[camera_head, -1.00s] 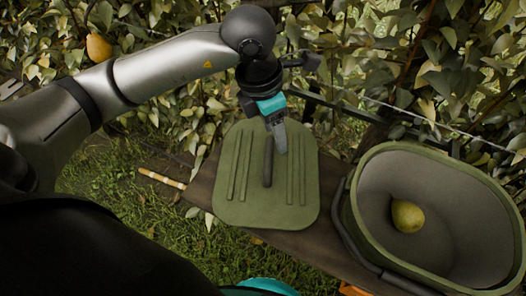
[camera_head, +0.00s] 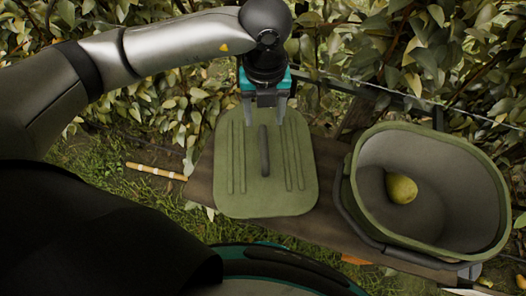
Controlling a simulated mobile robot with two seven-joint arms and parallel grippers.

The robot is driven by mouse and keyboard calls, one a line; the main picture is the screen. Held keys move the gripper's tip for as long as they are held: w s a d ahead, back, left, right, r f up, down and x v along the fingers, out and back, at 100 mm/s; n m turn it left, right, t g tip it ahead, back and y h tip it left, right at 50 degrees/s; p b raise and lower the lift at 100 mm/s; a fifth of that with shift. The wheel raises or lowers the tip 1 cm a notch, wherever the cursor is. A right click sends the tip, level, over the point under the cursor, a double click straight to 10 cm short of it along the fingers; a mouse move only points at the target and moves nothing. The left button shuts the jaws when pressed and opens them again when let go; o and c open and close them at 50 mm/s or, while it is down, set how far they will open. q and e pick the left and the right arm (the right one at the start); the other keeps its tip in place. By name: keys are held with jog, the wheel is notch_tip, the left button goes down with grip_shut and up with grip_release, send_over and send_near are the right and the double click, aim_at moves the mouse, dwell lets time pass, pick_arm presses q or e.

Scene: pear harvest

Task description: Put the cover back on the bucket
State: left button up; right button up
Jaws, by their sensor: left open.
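The green cover (camera_head: 222,190) lies flat on a brown board, with ribs on both sides and a dark upright bar handle (camera_head: 264,152) in its middle. The green bucket (camera_head: 352,192) stands open to the right of the cover, with a grey inside and a yellow-green pear (camera_head: 401,188) in it. My left gripper (camera_head: 265,118) points down over the cover's far edge, just beyond the far end of the handle. Its two fingers are apart with nothing between them. My right gripper is not in view.
The brown board (camera_head: 300,232) runs under the cover and toward the bucket. A banded stick (camera_head: 156,171) lies on the grass at left. A leafy hedge and a rail (camera_head: 400,96) stand behind. The bucket's own handle hangs at its near left side.

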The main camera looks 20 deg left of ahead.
aim_at(264, 144)
pick_arm(q)
notch_tip(264, 144, down, 7)
jog(key=shift+r+b, duration=0.1)
jog(key=shift+b, duration=0.45)
jog(key=f, duration=0.3)
jog(key=f+b, duration=0.1)
jog(key=f, duration=0.1)
jog(key=shift+s+f, duration=0.1)
jog(key=shift+s, duration=0.15)
jog(key=shift+c, duration=0.4)
grip_shut()
